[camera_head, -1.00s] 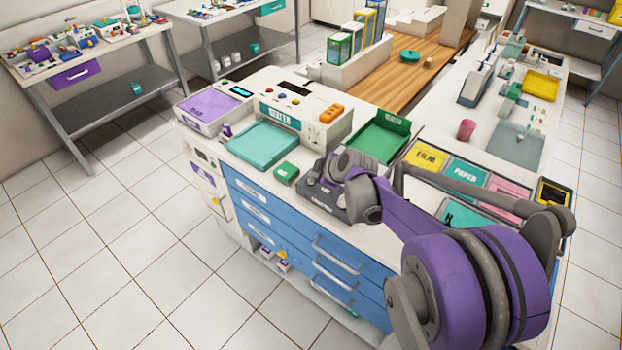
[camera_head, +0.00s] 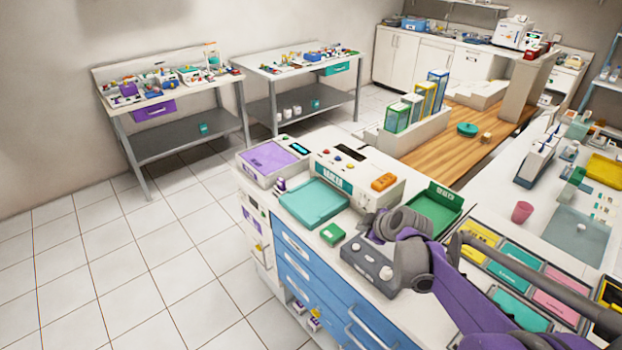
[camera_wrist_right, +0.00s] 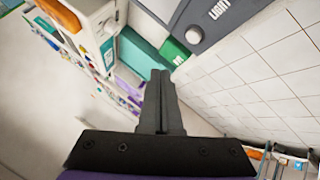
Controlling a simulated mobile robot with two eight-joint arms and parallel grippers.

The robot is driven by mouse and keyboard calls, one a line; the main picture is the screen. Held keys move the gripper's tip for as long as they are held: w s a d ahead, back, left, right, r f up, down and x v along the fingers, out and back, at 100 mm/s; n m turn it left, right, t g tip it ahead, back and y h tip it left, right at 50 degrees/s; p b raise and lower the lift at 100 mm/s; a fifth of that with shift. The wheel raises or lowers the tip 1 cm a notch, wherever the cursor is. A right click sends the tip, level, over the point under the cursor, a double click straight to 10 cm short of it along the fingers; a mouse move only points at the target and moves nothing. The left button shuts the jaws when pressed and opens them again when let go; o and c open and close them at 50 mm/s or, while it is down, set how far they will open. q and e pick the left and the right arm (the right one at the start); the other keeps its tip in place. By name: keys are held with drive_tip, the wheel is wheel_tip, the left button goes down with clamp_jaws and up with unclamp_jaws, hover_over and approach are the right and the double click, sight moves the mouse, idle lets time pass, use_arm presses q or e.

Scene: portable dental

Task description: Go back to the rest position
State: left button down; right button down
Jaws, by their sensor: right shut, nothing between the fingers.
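My right gripper (camera_head: 402,222) shows in the head view at the end of the purple and grey arm from the lower right. It is above or just behind a grey box-shaped device (camera_head: 368,264) on the counter; I cannot tell if they touch. In the right wrist view its two dark fingers (camera_wrist_right: 161,78) are together with nothing between them. That view also shows the grey device (camera_wrist_right: 194,35) and a green box (camera_wrist_right: 174,50) beyond the fingertips. My left gripper is not in view.
The counter holds a teal tray (camera_head: 314,203), a small green box (camera_head: 332,234), a green tray (camera_head: 434,208) and a control unit (camera_head: 358,178). Coloured bins (camera_head: 520,262) lie under my right arm. Two side tables stand at the back left. The tiled floor (camera_head: 110,270) at left is clear.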

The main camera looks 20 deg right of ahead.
drive_tip(key=s+a+f+m+g, duration=0.1)
drive_tip(key=s+a+m, duration=0.3)
drive_tip(key=s+a, duration=0.3)
drive_tip(key=s+a+f+m+g, duration=0.1)
drive_tip(key=s+a+m, duration=0.4)
drive_tip(key=s, duration=1.2)
drive_tip(key=a+g, duration=0.1)
drive_tip(key=a, duration=0.2)
drive_tip(key=shift+s+a+f, duration=0.15)
drive_tip(key=shift+s+f, duration=0.2)
drive_tip(key=shift+s, duration=0.05)
